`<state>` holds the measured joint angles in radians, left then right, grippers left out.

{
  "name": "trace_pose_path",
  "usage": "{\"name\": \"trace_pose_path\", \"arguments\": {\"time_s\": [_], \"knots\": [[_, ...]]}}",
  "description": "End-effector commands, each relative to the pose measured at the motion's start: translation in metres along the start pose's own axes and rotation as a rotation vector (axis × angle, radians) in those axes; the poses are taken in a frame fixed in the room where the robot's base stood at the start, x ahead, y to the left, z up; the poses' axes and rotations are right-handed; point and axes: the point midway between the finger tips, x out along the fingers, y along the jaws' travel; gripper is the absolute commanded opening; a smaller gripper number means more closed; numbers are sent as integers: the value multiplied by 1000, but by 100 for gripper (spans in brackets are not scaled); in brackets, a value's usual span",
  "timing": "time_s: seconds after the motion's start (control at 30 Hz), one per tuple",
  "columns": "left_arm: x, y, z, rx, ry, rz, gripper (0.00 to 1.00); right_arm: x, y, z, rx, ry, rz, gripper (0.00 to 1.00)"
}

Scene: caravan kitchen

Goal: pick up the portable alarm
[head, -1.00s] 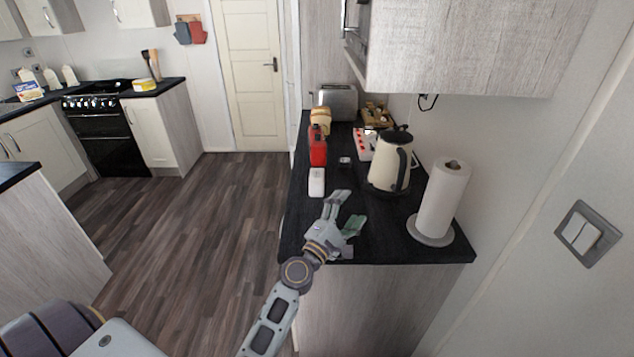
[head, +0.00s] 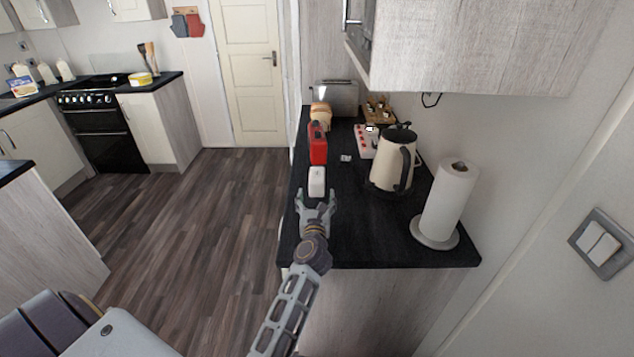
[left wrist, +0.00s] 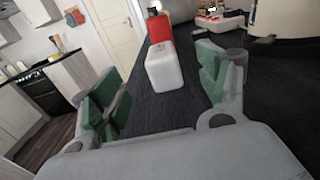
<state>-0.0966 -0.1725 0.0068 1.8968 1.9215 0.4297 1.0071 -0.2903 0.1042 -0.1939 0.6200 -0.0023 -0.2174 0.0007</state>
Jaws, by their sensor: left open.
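A small white box with rounded edges (head: 317,181), which looks like the portable alarm, stands on the dark worktop (head: 370,235) near its left edge. It also shows in the left wrist view (left wrist: 164,68), ahead of the green-padded fingers and roughly midway between them. My left gripper (head: 317,199) is open and empty, just on the near side of the white box. In the left wrist view a strip of dark worktop shows between the gripper (left wrist: 158,92) and the box. My right gripper is not in view.
A red container (head: 318,144) stands close behind the white box, with bread (head: 320,112) and a toaster (head: 336,97) beyond. A cream kettle (head: 390,165) and a paper towel roll (head: 447,200) stand to the right. A wall cupboard (head: 470,45) hangs above. The near worktop is clear.

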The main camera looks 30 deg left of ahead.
Motion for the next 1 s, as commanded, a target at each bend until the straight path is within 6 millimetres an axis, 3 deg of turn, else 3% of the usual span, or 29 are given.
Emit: {"name": "trace_pose_path", "arguments": {"time_s": [0.43,1.0], "knots": [[8,0,1,3,-4,-2,75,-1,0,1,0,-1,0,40],[56,0,2,4,-4,-2,75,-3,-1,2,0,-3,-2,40]]}}
